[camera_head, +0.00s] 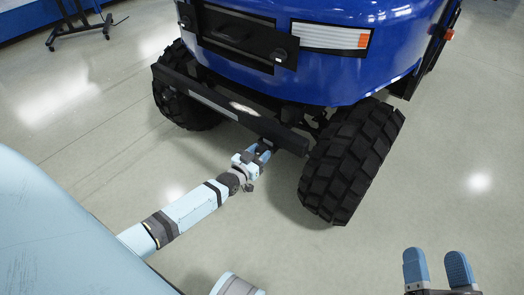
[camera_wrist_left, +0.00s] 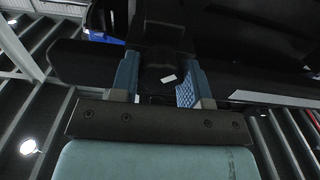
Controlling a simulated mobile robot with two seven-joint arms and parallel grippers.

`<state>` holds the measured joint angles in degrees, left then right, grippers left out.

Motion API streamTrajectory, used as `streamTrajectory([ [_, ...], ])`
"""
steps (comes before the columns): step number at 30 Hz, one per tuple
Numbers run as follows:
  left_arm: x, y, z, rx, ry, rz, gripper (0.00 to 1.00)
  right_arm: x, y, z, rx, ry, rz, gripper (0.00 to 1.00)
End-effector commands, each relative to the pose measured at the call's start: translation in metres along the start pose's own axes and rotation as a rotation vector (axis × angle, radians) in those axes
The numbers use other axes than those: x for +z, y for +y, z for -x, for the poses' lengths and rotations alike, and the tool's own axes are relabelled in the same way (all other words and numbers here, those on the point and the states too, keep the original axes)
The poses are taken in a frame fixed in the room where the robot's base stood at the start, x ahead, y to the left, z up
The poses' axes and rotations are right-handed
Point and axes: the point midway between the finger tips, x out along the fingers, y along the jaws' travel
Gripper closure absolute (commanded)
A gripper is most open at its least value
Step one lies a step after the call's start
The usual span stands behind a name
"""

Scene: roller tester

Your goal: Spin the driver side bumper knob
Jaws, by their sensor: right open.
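The front of a blue vehicle carries a dark bumper (camera_head: 228,108). In the head view my left gripper (camera_head: 262,152) is at the bumper's lower edge, near the front tyre on the right. In the left wrist view its two blue fingers (camera_wrist_left: 160,85) stand apart on either side of a dark round knob (camera_wrist_left: 152,72) with a small white mark. I cannot tell whether either finger touches the knob. In the head view the knob is mostly hidden by the gripper. My right gripper (camera_head: 438,268) is open and empty at the lower right, above bare floor.
The right front tyre (camera_head: 350,160) stands close to the left gripper. Another tyre (camera_head: 187,108) is behind the bumper's left end. A dark wheeled stand (camera_head: 80,28) is at the upper left. The floor around the right gripper is clear.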

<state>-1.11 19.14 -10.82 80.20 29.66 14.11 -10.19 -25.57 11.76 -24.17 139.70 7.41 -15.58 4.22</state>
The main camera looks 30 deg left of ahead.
Motion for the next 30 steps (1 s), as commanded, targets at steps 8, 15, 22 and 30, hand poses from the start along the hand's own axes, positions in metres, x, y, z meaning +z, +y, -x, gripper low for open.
streamTrajectory([
  [8,-0.004,0.0,0.0,-0.001,-0.001,-0.123,1.0,-0.012,-0.002,-0.002,0.0,-0.003,0.001,0.28],
  [15,-0.003,0.001,0.001,-0.001,-0.002,-0.524,1.0,-0.032,-0.006,-0.004,0.0,-0.002,0.0,0.28],
  [22,0.001,0.0,0.001,0.001,-0.001,-0.705,1.0,-0.033,-0.007,-0.004,0.0,-0.002,0.0,0.28],
  [30,-0.001,0.001,0.0,0.0,-0.001,-0.758,1.0,-0.036,-0.007,-0.004,0.0,-0.002,0.0,0.28],
])
